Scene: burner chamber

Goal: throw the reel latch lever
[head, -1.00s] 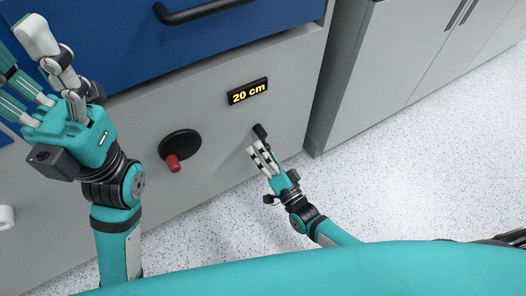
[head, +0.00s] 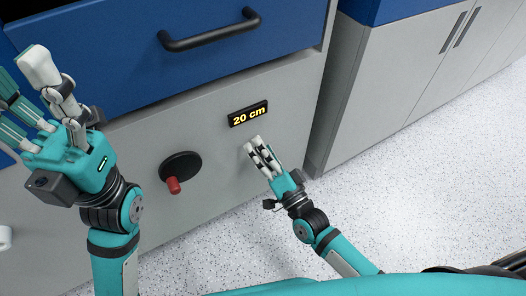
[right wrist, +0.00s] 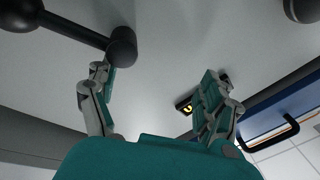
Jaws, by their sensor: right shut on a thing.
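The reel latch lever (right wrist: 75,33) is a black bar with a thick rounded end, at the upper left of the right wrist view. My left gripper (head: 28,85) is open and empty at the left, with fingers spread.
A black disc (head: 181,165) with a red handle (head: 173,185) is left of my right gripper. A blue drawer front (head: 120,60) with a black handle (head: 207,36) is above. Speckled floor (head: 420,185) is open at right.

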